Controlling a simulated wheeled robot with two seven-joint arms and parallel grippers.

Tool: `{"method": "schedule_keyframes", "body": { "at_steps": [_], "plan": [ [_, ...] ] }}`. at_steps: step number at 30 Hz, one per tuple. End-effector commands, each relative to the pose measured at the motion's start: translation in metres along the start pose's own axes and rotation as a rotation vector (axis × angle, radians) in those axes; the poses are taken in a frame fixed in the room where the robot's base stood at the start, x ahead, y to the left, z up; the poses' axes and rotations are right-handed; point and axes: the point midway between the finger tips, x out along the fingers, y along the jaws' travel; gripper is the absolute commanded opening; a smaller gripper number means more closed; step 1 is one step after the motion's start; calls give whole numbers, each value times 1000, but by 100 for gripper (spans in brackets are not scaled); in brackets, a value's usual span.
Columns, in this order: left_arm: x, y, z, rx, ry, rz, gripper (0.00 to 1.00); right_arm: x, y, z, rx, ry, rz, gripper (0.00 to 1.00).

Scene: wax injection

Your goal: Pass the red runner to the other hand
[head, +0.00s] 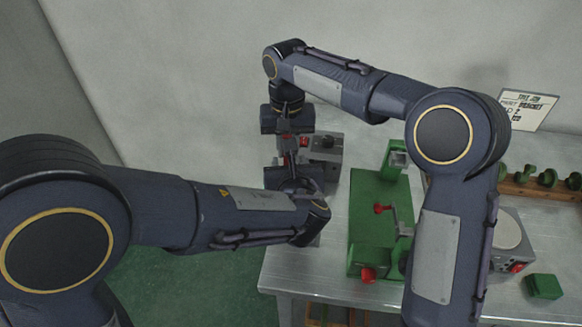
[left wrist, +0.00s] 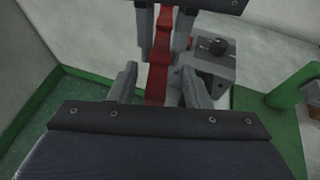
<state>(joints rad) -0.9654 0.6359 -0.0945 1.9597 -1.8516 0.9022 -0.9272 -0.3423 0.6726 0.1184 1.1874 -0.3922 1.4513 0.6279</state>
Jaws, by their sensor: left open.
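The red runner (head: 289,146) is in the air between my two grippers in the head view, small and partly hidden. In the left wrist view the red runner (left wrist: 157,83) is a long red bar running down from the top. My right gripper (head: 287,132) points down from above and is shut on the runner; its grey fingers (left wrist: 163,40) flank it in the left wrist view. My left gripper (head: 291,165) is below, pointing up. Its fingers (left wrist: 159,70) are open, one on each side of the runner's lower part, with gaps visible.
A grey box with a black knob (head: 327,145) stands just behind the grippers. A green fixture (head: 372,215) with red knobs, a green block (head: 543,286), a wooden rack (head: 540,187) and a sign (head: 527,108) are to the right on the metal table (head: 300,272).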

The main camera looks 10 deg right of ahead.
Motion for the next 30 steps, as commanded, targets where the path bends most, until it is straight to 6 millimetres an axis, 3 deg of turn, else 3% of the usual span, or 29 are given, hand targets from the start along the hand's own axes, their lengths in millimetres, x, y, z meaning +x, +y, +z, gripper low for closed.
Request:
{"method": "schedule_keyframes", "body": {
  "at_steps": [6, 16, 18, 19, 24, 30],
  "plan": [
    [0, 0, 0, 0, 0, 0, 44, 0, 0, 0, 0, 1, 0, 0],
    [0, 0, 0, 0, 0, 0, 0, 0, 0, 0, 0, 0, -1, 0],
    [0, 0, 0, 0, 0, -1, 0, 0, 0, 0, 0, 0, -1, 0],
    [0, 0, 0, -1, -1, -1, 0, 0, 0, 0, 0, 0, -1, 22],
    [0, 0, 0, -1, -1, 0, 0, 0, 0, 0, 0, 0, -1, 45],
    [0, 0, 0, -1, -1, 0, 0, 0, 0, 0, 0, 0, 0, 45]
  ]
}}
